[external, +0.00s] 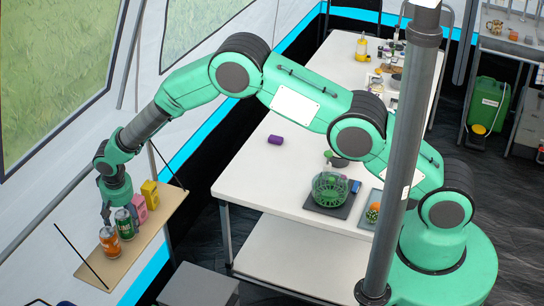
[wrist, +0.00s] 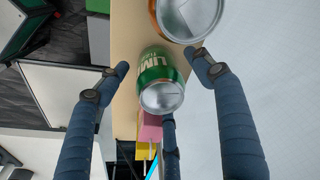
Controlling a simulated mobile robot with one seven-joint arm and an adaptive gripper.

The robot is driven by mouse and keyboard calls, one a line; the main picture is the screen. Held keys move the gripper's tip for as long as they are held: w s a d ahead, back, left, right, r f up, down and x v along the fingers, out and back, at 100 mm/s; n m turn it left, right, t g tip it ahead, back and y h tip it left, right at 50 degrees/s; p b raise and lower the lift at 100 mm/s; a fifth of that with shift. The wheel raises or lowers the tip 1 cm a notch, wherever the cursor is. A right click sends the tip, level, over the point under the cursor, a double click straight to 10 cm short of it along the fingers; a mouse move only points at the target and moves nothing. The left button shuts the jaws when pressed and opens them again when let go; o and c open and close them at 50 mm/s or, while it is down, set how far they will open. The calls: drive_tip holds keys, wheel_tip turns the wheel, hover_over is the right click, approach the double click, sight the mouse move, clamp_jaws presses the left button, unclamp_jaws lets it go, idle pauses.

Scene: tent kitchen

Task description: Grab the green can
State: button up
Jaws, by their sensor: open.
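The green can (external: 124,224) stands upright on a narrow wooden shelf, between an orange can (external: 109,243) and a pink box (external: 140,209). In the wrist view the green can (wrist: 160,68), with light lettering on its side, shows its silver top. My gripper (external: 107,212) is at the green can from above. In the wrist view its blue-grey fingers (wrist: 160,72) are spread open, one to the left of the green can and one to its right, with another finger just below the can's top. I see gaps at the left and right; whether the lower finger touches is unclear.
The orange can (wrist: 190,16) is close to the right fingertip in the wrist view. A yellow box (external: 150,192) stands behind the pink box on the shelf (external: 100,270). The white table (external: 262,177) to the right holds a purple can (external: 275,139) and a green basket (external: 330,189).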

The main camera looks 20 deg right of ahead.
sight(123, 214)
idle(0.3)
drive_tip(key=c, duration=0.8)
drive_tip(key=shift+c, duration=0.2)
drive_tip(key=shift+r, duration=0.15)
drive_tip(key=shift+r, duration=0.4)
wheel_tip(123, 214, up, 3)
drive_tip(key=shift+s+d+f, duration=0.1)
drive_tip(key=shift+d+f, duration=0.05)
drive_tip(key=shift+f, duration=0.05)
drive_tip(key=s+d, duration=0.3)
drive_tip(key=d, duration=0.1)
drive_tip(key=s+d+r, duration=0.1)
drive_tip(key=s+d, duration=0.2)
drive_tip(key=d, duration=0.1)
drive_tip(key=s+d, duration=0.4)
drive_tip(key=shift+r, duration=0.15)
drive_tip(key=shift+c, duration=0.2)
